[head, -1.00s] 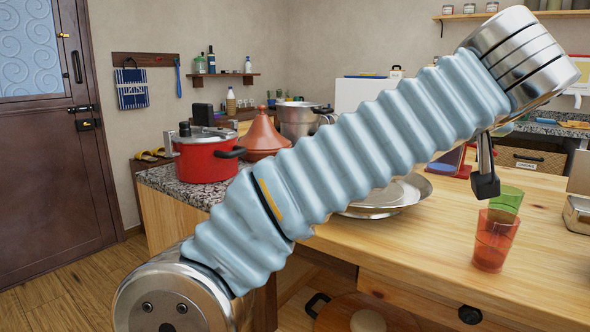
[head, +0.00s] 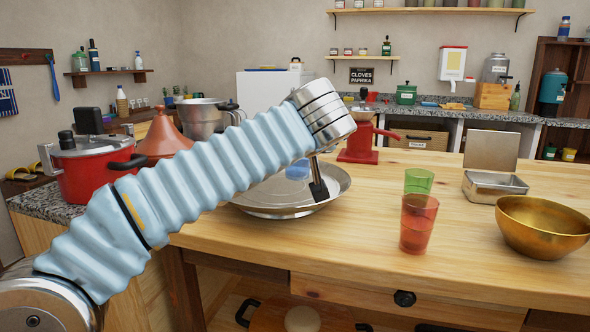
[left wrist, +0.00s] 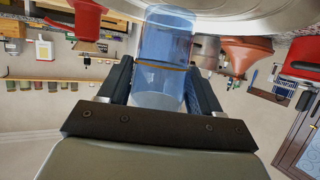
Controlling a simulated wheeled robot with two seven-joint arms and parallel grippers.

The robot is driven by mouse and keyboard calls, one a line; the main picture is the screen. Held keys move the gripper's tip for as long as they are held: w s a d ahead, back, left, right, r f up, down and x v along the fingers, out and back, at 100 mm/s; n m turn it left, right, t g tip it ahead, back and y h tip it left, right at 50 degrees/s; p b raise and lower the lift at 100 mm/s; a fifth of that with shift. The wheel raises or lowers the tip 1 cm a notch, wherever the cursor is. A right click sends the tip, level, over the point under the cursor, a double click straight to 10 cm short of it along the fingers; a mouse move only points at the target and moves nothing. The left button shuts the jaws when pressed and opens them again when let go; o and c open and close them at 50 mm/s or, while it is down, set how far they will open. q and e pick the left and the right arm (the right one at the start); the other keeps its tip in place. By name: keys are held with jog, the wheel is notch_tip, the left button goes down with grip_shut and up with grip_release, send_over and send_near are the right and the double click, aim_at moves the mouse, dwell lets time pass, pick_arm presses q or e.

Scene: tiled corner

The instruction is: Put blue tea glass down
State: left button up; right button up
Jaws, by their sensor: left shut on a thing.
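A clear blue tea glass (left wrist: 165,55) is held between the two fingers of my left gripper (left wrist: 160,80) in the left wrist view, which is upside down. In the head view a little of the blue glass (head: 298,169) shows behind my left gripper (head: 318,188), over the round metal tray (head: 335,192). My arm hides part of the tray. I cannot tell whether the glass touches the tray. A green glass (head: 418,180) and a red glass (head: 418,225) stand upright on the wooden table (head: 380,262), right of the tray. My right gripper is not in view.
A golden bowl (head: 545,228) and an open metal box (head: 493,185) are at the right. A red grinder (head: 358,142) stands behind the tray. A red pot (head: 90,170) and a tagine (head: 163,138) are at the left. The table's front middle is clear.

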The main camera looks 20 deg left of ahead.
pick_arm(q)
jog(key=shift+w+a+f, duration=0.1)
jog(key=shift+w+f, duration=0.1)
jog(key=shift+f, duration=0.05)
jog(key=shift+w+a+f+b, duration=0.1)
jog(key=shift+w+f+b, duration=0.1)
jog(key=shift+f, duration=0.8)
jog(key=shift+w+a+f+b, duration=0.1)
jog(key=shift+w+f+b, duration=0.1)
jog(key=shift+f, duration=0.75)
jog(key=shift+f, duration=0.2)
jog(key=o, duration=1.1)
jog(key=shift+r, duration=0.1)
